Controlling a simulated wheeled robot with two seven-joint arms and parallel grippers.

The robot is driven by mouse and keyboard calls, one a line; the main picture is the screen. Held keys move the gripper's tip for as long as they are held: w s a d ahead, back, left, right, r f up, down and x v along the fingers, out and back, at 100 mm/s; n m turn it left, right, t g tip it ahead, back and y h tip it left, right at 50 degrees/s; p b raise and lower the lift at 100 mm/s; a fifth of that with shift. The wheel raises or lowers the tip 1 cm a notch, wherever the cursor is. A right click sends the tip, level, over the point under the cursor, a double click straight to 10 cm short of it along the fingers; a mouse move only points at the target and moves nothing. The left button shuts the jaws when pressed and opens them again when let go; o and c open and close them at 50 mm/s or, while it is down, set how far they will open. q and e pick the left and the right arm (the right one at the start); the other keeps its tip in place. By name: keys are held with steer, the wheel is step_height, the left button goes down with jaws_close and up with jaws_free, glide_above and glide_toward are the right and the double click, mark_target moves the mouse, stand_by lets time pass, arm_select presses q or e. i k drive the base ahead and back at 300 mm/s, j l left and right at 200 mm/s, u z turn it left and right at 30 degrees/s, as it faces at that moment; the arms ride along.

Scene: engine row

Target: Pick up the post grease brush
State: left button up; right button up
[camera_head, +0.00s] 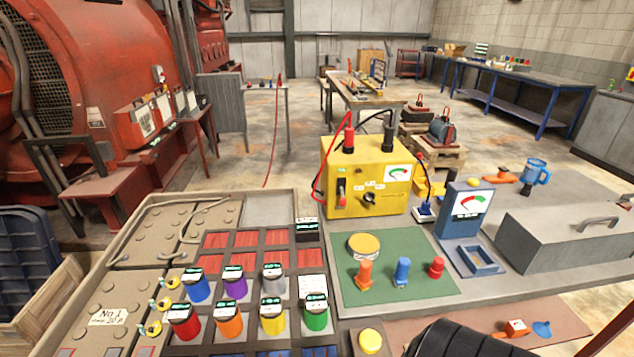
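I cannot tell for sure which thing is the post grease brush. A green mat (426,257) on the bench holds a yellow-topped round pot (364,244), an orange upright piece (365,273), a blue one (402,271) and a red one (436,267). A small red-orange tool (516,328) and a blue piece (541,329) lie on a brown mat at the lower right.
A large battery tray (128,250) with coloured caps fills the left of the bench. A yellow tester box (366,177) with red and black cables stands behind the green mat. A blue meter (465,209) and a grey lidded box (562,235) stand to its right. A black ribbed shape (460,340) covers the bottom centre.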

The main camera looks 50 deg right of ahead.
mark_target(399, 276)
steer(key=z, duration=2.2)
